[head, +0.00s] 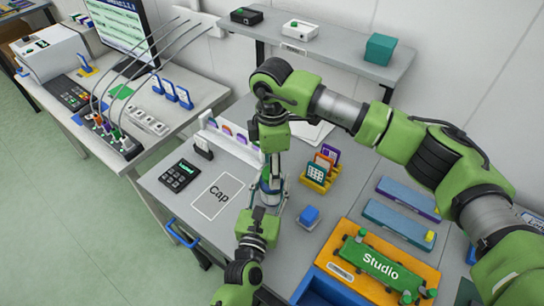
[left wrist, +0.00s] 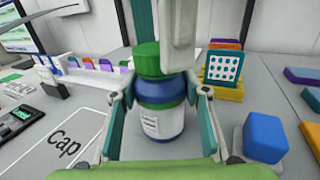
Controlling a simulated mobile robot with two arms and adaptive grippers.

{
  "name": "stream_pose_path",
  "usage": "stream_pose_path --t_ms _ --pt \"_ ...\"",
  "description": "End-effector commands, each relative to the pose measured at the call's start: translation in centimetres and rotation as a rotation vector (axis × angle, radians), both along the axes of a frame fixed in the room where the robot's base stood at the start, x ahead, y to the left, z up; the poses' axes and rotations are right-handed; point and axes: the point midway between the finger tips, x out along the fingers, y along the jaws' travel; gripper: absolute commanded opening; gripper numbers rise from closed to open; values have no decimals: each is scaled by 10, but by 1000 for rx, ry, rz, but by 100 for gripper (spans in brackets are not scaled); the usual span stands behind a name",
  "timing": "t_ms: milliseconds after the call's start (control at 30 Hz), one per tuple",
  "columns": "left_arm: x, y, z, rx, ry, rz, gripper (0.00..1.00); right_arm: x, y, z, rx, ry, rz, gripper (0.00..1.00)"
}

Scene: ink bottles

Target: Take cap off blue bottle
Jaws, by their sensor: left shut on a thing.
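The blue bottle (left wrist: 160,120) stands upright on the table, with a green band, a white label and a green cap (left wrist: 147,59) on top. In the head view the bottle (head: 269,190) is partly covered by my grippers. My left gripper (left wrist: 160,98) has a finger on each side of the bottle's body and is shut on it. My right gripper (head: 271,160) comes down from above at the cap; one finger is in front and to the right, one behind. Whether it grips the cap is unclear. The outlined "Cap" area (head: 217,197) is empty.
A blue cube (head: 309,216) stands right of the bottle. A yellow card holder (head: 318,181) is behind it, and a calculator-like device (head: 180,175) is left of the Cap area. An orange "Studio" tray (head: 345,275) and blue cases (head: 400,219) lie to the right.

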Motion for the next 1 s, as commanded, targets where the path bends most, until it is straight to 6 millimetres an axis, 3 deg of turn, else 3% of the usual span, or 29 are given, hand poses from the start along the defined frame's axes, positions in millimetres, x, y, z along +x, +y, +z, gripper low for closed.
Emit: stream_pose_path --t_ms 367,533,733,867,1000 --pt "0 0 -1 1 2 0 0 0 0 -8 0 -1 2 50" --pt "0 0 -1 0 2 0 0 0 0 -8 0 -1 2 11" --pt "0 0 -1 0 2 0 0 0 0 -8 0 -1 34 11" --pt "0 0 -1 0 2 0 0 0 0 -8 -2 -1 204 11" --pt "0 0 -1 0 2 -1 0 1 0 -7 -1 -1 487 11"
